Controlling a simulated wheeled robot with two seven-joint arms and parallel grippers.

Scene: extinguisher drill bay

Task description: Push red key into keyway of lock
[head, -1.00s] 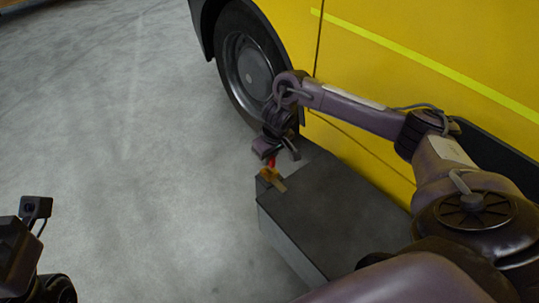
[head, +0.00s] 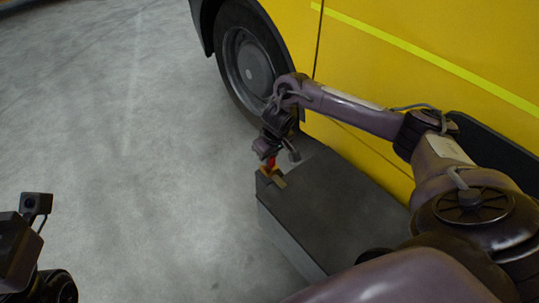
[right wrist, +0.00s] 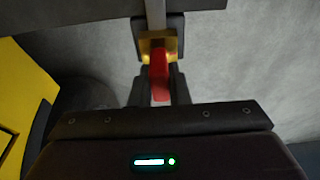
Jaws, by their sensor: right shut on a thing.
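The keyway itself is hidden, so I cannot tell how deep the key sits. Part of my left arm's end (head: 22,245) shows at the lower left; its fingers cannot be made out.
The dark grey case (head: 345,200) stands on the concrete floor beside a yellow vehicle (head: 420,55). The vehicle's wheel (head: 248,66) is just behind my right gripper. The floor (head: 130,150) to the left is clear.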

